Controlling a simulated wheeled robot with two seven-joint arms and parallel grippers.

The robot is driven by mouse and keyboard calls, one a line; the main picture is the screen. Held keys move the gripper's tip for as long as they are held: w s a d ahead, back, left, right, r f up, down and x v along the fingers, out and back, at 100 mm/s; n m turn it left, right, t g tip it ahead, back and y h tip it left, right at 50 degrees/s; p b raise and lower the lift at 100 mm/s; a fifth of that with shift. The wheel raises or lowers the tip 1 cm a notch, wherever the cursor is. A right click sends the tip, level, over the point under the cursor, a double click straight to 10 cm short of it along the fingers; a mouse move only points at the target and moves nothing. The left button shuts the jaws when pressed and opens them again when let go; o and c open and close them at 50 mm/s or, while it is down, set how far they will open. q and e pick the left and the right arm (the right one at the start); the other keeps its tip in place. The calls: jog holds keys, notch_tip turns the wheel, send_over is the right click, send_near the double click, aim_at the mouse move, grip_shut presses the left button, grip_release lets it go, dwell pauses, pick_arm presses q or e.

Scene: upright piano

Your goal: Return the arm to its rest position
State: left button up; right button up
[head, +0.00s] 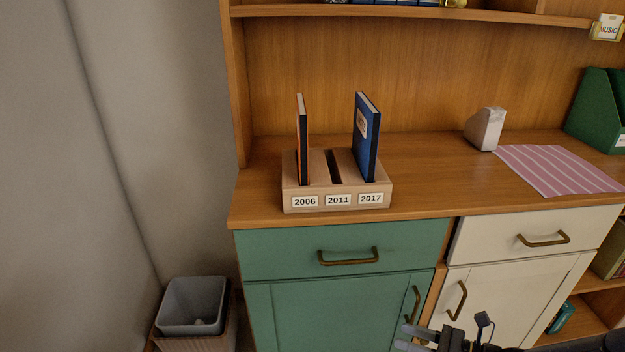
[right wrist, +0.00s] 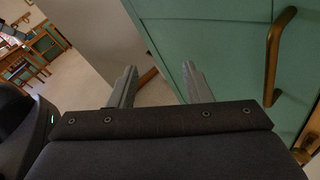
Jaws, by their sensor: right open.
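My right gripper (head: 411,337) shows at the bottom edge of the head view, low in front of the cabinet doors. In the right wrist view its two grey fingers (right wrist: 160,80) are spread apart with nothing between them. They point toward the floor and the lower part of the green cabinet (right wrist: 215,50). The rest of my right arm is mostly cut off by the head view's lower edge. My left arm and gripper are not in view.
A wooden holder (head: 290,200) labelled 2006, 2011 and 2017 holds a dark book (head: 303,140) and a blue book (head: 366,140); its middle slot is empty. Brass handles (head: 347,257) stick out from the cabinet fronts. A grey bin (head: 190,318) stands at lower left.

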jog(key=s+r+n+g+h, duration=0.1)
jog(key=s+r+n+h, duration=0.5)
jog(key=s+n, duration=0.55)
jog(key=s+r+n+g+h, duration=0.1)
jog(key=s+r+n+h, duration=0.55)
jog(key=n, duration=0.85)
notch_tip(320, 180, up, 31)
jog(key=y+p, duration=0.1)
jog(key=p, duration=2.8)
jog(key=shift+s+a+y, duration=0.35)
jog(key=shift+s+a, duration=0.1)
jog(key=shift+f, duration=0.15)
